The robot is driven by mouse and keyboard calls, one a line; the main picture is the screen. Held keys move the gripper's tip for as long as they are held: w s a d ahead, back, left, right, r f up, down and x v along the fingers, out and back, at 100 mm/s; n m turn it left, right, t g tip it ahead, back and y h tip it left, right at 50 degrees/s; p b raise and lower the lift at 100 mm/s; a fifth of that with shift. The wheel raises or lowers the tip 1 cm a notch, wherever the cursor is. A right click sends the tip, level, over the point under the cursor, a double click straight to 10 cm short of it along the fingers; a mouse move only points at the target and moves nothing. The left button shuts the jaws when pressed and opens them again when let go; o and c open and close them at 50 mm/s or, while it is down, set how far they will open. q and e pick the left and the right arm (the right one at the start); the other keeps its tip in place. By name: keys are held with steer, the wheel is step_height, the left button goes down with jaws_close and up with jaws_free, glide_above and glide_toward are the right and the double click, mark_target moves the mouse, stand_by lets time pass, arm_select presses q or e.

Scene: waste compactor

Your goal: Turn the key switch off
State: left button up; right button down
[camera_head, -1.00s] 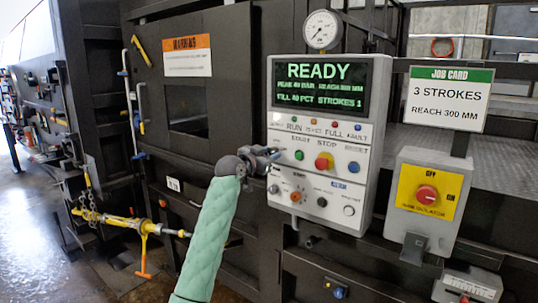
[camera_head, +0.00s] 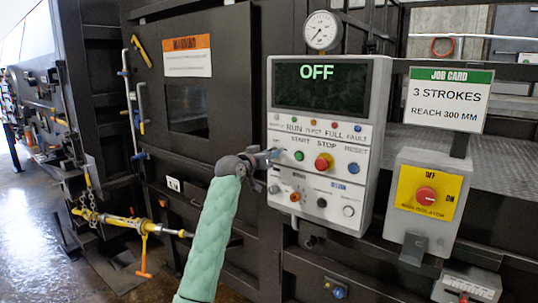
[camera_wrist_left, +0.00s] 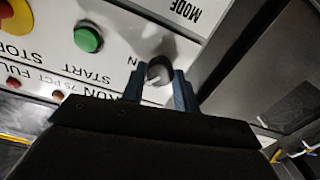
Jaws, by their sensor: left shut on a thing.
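The grey control panel (camera_head: 372,100) has a dark screen (camera_head: 320,85) that reads "OFF" in green. My left gripper (camera_head: 272,157) is at the panel's left edge, beside the green start button (camera_head: 299,156). In the left wrist view, my left gripper's two blue fingers (camera_wrist_left: 159,90) are shut on a round grey key switch (camera_wrist_left: 160,70), one finger on each side. The green start button (camera_wrist_left: 88,38) sits up and left of it there. In the head view the gripper hides the switch. My right gripper is not in view.
A red and yellow stop button (camera_head: 323,163) sits right of the start button. A grey isolator box (camera_head: 420,225) with a red knob stands at the right, below the job card (camera_head: 451,99). A pressure gauge (camera_head: 322,30) is above the panel.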

arm_select(q)
steer(key=n+p, duration=0.2)
steer(key=n, duration=0.4)
steer(key=shift+r+n, duration=0.15)
steer(key=shift+n, duration=0.25)
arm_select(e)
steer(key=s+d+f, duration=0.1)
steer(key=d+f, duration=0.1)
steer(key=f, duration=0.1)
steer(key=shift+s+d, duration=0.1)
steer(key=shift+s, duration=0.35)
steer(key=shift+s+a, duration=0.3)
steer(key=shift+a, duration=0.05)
arm_select(q)
steer(key=o, duration=1)
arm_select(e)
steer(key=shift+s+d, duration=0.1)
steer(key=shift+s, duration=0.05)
arm_select(q)
steer(key=shift+a, duration=0.1)
